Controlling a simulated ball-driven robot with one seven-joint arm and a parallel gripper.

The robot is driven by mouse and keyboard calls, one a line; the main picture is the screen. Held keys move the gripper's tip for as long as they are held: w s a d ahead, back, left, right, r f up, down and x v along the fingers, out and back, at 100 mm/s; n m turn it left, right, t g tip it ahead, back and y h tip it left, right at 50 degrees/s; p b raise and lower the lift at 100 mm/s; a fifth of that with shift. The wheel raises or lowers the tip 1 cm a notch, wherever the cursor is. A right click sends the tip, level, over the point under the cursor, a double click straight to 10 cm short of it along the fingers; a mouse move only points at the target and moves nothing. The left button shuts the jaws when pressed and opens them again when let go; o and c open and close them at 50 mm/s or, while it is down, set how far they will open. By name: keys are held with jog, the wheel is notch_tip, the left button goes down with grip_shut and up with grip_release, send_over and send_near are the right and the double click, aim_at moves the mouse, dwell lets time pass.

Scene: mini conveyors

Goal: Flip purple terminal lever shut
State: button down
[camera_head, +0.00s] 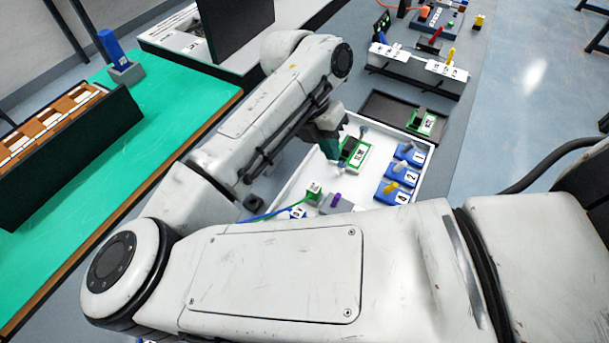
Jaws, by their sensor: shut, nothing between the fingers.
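The purple lever (336,199) stands up from a small grey terminal block (346,207) at the near edge of the white tray (284,184). My arm's forearm covers the lower part of this area, so the block is only partly seen. My gripper (341,167) points down over the tray, above and slightly right of the purple lever in the picture, apart from it. Its fingers look closed with nothing between them. The lever's exact tilt is too small to tell.
Blue blocks numbered 2 and 4 (394,192) and a green-edged module (356,153) stand in the tray. A small green connector (314,190) with cables sits left of the lever. A dark tray (393,114) lies behind. A green table (170,130) is at left.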

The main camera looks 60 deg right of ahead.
aim_at(336, 200)
jog(key=a, duration=0.1)
jog(key=w+a, duration=0.1)
jog(key=w+y, duration=0.1)
jog(key=shift+a+f+t, duration=0.25)
jog(key=shift+a+t, duration=0.05)
jog(key=shift+a, duration=0.1)
jog(key=p+x, duration=0.1)
jog(key=x, duration=0.9)
jog(key=shift+s+p, duration=0.1)
jog(key=shift+p, duration=0.2)
jog(key=shift+f+b, duration=0.1)
jog(key=shift+b, duration=0.35)
